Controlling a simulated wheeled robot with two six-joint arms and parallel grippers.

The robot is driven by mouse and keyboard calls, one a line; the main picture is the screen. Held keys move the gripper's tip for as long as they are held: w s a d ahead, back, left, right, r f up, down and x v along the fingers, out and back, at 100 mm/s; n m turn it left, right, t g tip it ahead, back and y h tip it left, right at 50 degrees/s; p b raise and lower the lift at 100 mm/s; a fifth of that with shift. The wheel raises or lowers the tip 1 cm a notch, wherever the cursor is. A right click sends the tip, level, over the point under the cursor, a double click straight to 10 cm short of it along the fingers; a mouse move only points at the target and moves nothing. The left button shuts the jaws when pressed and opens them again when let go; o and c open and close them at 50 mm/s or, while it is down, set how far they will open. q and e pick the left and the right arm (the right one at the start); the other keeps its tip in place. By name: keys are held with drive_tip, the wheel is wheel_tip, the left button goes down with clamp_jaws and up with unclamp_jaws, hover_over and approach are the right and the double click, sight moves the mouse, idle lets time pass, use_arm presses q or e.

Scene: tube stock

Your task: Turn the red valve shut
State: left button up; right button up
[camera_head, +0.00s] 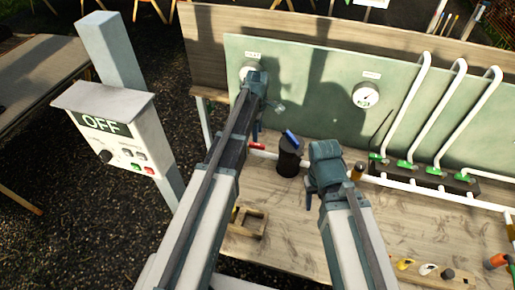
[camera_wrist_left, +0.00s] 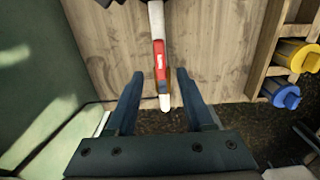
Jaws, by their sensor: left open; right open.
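The red valve handle (camera_head: 257,146) shows just right of my left forearm in the head view, low in front of the green panel. In the left wrist view the red handle (camera_wrist_left: 159,58) lies along a white pipe (camera_wrist_left: 156,20), in line with the gap between my left fingers. My left gripper (camera_head: 268,118) is open, with a finger on each side of that line and no visible contact. Its depth from the handle is hard to judge. My right gripper (camera_head: 314,198) is open and apart from the valve, over the bench; its fingers are partly hidden.
A black cup (camera_head: 288,160) with a blue item stands between my grippers. White pipes with green valves (camera_head: 408,164) are at right. A wooden rack (camera_head: 262,222) is on the bench; yellow (camera_wrist_left: 300,55) and blue (camera_wrist_left: 283,94) cylinders show in the wrist view. An OFF box (camera_head: 115,125) stands left.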

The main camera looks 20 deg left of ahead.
sight(257, 144)
use_arm(q)
wheel_tip(257, 144, down, 6)
drive_tip(key=b, duration=0.5)
clamp_jaws()
idle(1.2)
